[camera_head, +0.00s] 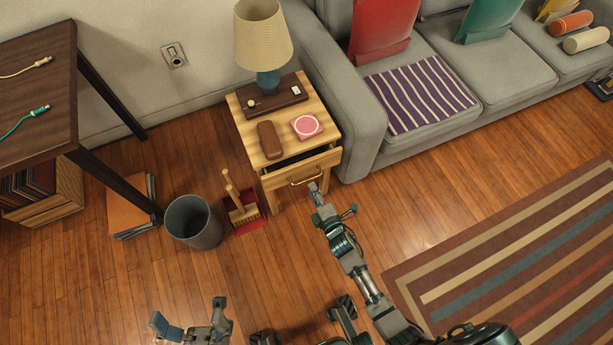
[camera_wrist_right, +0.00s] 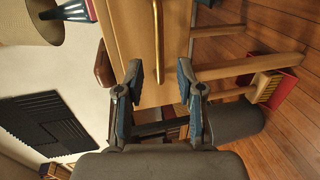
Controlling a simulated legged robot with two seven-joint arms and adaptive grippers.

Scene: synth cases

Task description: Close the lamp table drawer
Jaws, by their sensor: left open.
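The lamp table (camera_head: 238,107) is a light wooden stand beside the sofa. Its drawer (camera_head: 325,162) is pulled out a little, with a dark gap between its front and the tabletop. A brass bar handle (camera_head: 305,180) is on the drawer front; the handle also shows in the right wrist view (camera_wrist_right: 157,35). My right gripper (camera_head: 314,188) is just in front of the drawer by the handle. In the right wrist view its fingers (camera_wrist_right: 159,70) are apart, with nothing held between them. My left gripper (camera_head: 188,322) is open and empty, low over the floor at the bottom.
A lamp (camera_head: 263,45), a brown case (camera_head: 270,140) and a pink round item (camera_head: 306,126) are on the tabletop. A dustpan with brush (camera_head: 243,208) and a grey bin (camera_head: 194,222) stand left of the table. The sofa (camera_head: 355,125) is close on the right.

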